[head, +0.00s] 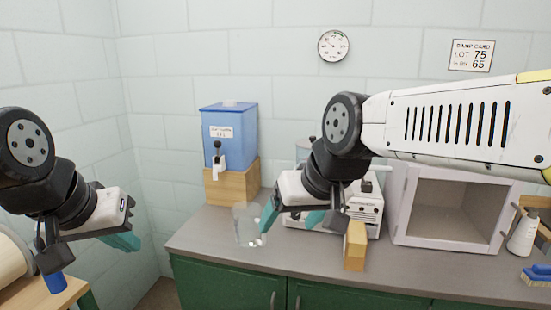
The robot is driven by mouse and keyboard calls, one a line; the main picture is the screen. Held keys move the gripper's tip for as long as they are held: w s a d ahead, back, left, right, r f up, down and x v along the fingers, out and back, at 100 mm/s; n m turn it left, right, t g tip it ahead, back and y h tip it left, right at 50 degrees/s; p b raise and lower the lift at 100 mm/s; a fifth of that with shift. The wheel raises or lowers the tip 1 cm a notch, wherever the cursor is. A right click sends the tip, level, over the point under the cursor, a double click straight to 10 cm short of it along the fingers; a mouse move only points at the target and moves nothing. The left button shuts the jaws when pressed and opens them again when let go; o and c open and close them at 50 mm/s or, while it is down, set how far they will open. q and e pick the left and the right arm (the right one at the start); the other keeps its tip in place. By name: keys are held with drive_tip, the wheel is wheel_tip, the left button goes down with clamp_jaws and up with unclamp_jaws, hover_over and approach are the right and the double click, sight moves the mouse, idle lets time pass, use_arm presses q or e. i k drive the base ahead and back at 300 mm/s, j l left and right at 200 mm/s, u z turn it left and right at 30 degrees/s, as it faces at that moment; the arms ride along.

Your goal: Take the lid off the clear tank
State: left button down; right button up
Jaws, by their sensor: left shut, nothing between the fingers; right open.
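A clear, pale bluish tank (302,155) stands at the back of the counter, behind my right arm. A grey lid (304,142) with a dark knob appears to sit on its top; much of the tank is hidden by the arm. My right gripper (290,217) is open, with its teal fingers spread above the counter in front of and below the tank. It is apart from the lid. My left gripper (122,241) is shut and empty at the left, away from the counter.
A white machine (368,213) stands behind my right gripper. A clear pitcher (246,228) is close beside its left finger. A blue dispenser (228,130) sits on a wooden block (232,187). A yellow block (355,247) and an open white box (450,210) are at the right.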

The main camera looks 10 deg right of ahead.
sight(305, 143)
drive_tip(key=z, duration=0.8)
